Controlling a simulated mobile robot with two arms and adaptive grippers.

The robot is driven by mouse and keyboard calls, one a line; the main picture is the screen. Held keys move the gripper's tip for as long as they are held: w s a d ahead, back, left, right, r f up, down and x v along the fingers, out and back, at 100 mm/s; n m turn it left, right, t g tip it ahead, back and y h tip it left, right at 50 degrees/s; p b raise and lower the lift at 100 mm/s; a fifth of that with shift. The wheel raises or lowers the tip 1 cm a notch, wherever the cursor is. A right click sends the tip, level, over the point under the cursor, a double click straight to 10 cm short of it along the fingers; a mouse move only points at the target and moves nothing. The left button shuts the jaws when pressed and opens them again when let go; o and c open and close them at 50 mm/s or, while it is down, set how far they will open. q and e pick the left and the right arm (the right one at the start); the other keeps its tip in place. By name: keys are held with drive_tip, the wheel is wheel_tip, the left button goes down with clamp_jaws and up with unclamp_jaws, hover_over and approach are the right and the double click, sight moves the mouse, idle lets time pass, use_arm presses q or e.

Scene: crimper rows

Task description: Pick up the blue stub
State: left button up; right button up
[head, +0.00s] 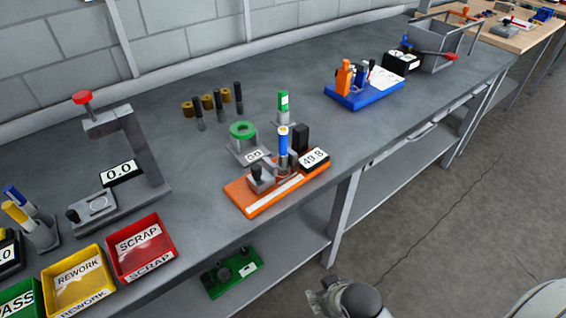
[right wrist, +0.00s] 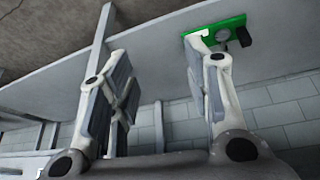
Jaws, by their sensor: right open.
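The blue stub (head: 283,141) looks like an upright blue cylinder with a pale label and a yellowish top. It stands in a grey holder on the orange base (head: 248,205) near the middle of the bench. Its lower end is hidden by the holder. My right gripper (head: 318,298) shows only in part at the bottom of the head view, low in front of the bench and well apart from the stub. In the right wrist view its two fingers (right wrist: 158,50) are spread, with nothing between them. My left gripper is not in view.
A black display (head: 315,157) and a green-labelled piece (head: 283,106) stand close to the stub. A green ring stand (head: 243,131) is left of it. Red (head: 165,254) and yellow bins lie at the front left. A green board (head: 215,284) sits on the lower shelf.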

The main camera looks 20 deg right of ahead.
drive_tip(key=w+a+r+t+b, duration=0.1)
drive_tip(key=w+r+t, duration=0.9)
drive_tip(key=r, duration=0.8)
drive_tip(key=t+y, duration=0.1)
drive_tip(key=t, duration=0.2)
approach(285, 145)
drive_tip(key=shift+m, duration=0.3)
drive_tip(key=w, duration=0.3)
drive_tip(key=w+a, duration=0.1)
drive_tip(key=w, duration=0.1)
drive_tip(key=shift+w+r, duration=0.25)
drive_tip(key=shift+w+d+f+p, duration=0.15)
drive_tip(key=shift+w+p, duration=0.25)
drive_tip(key=shift+w, duration=0.7)
drive_tip(key=shift+w+f+p, duration=0.15)
drive_tip(key=shift+w+p, duration=0.2)
drive_tip(key=shift+w, duration=1.4)
clamp_jaws()
